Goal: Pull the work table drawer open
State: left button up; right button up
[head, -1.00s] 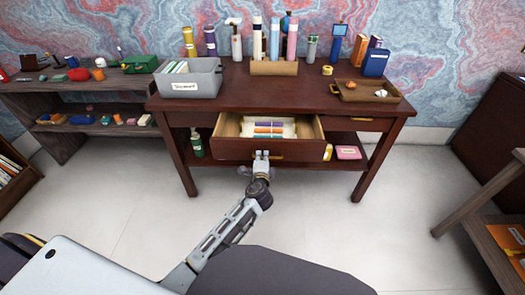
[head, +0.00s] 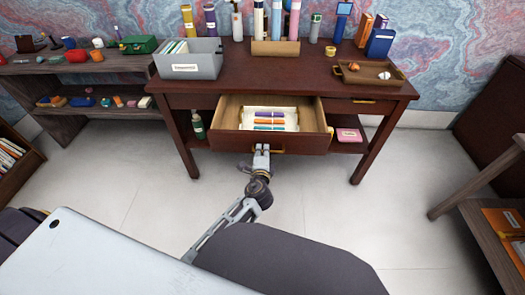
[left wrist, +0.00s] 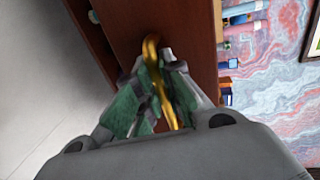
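The dark wooden work table (head: 290,70) stands ahead with its middle drawer (head: 228,141) pulled out. The drawer's pale inside shows, with a small white tray (head: 249,126) of purple and orange items in it. My left gripper (head: 261,151) is at the middle of the drawer front, on its gold handle (head: 277,151). In the left wrist view, the green-padded fingers of my left gripper (left wrist: 165,95) are closed around the gold handle (left wrist: 151,48). My right gripper is not in view.
On the table top are a grey bin (head: 190,66), a holder with several tubes (head: 275,47) and a wooden tray (head: 368,74). A low shelf (head: 75,68) stands at left and another table (head: 495,175) at right. The floor in front is clear.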

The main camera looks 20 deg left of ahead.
pick_arm(q)
jog(key=o, duration=0.5)
jog(key=shift+c, duration=0.2)
jog(key=shift+r, duration=0.1)
